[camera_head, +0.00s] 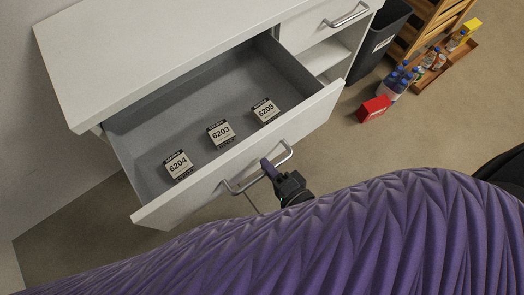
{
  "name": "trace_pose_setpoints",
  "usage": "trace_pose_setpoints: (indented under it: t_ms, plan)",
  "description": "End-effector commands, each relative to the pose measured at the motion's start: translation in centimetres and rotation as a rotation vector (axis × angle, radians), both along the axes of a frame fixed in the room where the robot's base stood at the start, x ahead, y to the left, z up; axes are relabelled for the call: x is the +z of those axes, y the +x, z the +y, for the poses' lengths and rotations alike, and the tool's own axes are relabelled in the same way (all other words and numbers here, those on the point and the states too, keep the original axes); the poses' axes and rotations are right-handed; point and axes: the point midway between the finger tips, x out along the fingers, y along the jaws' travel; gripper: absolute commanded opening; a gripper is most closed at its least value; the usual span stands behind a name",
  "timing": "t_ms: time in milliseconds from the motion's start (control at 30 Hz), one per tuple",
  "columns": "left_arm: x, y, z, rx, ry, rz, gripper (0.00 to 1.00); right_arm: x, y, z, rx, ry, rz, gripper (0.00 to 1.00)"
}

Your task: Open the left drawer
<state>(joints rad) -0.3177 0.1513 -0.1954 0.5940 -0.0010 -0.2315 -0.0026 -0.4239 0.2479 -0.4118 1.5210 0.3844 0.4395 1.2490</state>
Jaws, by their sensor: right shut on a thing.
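The left drawer (150,208) is pulled out from under a white counter, and its grey inside (205,100) shows. Three small labelled boxes lie in it: 6204 (178,165), 6203 (220,134) and 6205 (265,111). A metal bar handle (240,188) is fixed on the drawer front. My right gripper (270,170) is at the handle, shut on it near its right part. My purple-covered arm hides the floor in front. My left gripper is not in view.
To the right are a closed drawer with a handle (348,16), an open shelf (322,58) and a dark bin (378,42). A red box (373,109) and several bottles stand on the floor by a wooden rack (430,25).

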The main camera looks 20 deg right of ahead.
Motion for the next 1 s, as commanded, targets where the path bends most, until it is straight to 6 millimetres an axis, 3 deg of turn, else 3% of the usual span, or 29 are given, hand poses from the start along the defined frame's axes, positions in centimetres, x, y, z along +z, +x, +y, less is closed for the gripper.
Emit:
trace_pose_setpoints:
  t_ms: [400,433,600,1000]
  plan:
    - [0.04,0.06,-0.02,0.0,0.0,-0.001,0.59,-0.08,-0.29,-0.08,0.0,-0.001,0.002,0.0]
    - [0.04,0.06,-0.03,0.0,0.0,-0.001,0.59,-0.08,-0.29,-0.08,0.0,-0.001,0.002,0.19]
    - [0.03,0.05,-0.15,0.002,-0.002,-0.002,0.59,-0.05,-0.27,-0.08,0.0,0.0,0.001,0.5]
    - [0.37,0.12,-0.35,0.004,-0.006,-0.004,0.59,0.29,-0.19,0.13,0.0,0.001,0.0,0.5]
